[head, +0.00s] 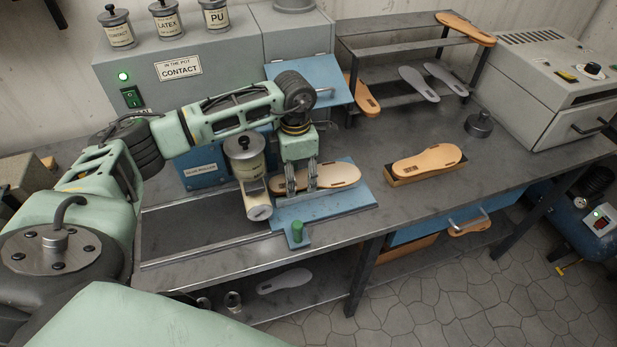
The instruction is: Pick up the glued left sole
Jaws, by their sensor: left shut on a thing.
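A tan sole (342,176) lies on or just over the blue plate (345,202) of the bench fixture, below my left gripper (302,194). The gripper points straight down with its fingers shut on the sole's middle. The fingers hide part of the sole, and I cannot tell whether it is lifted clear of the plate. Any glue on it is too small to make out. My right gripper is out of view.
A glue roller pot (244,158) stands close left of the gripper. Another tan sole (428,160) sits on a wooden block (425,175) to the right. A rack (395,55) with soles stands behind, a grey machine (545,85) at right. The bench front right is clear.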

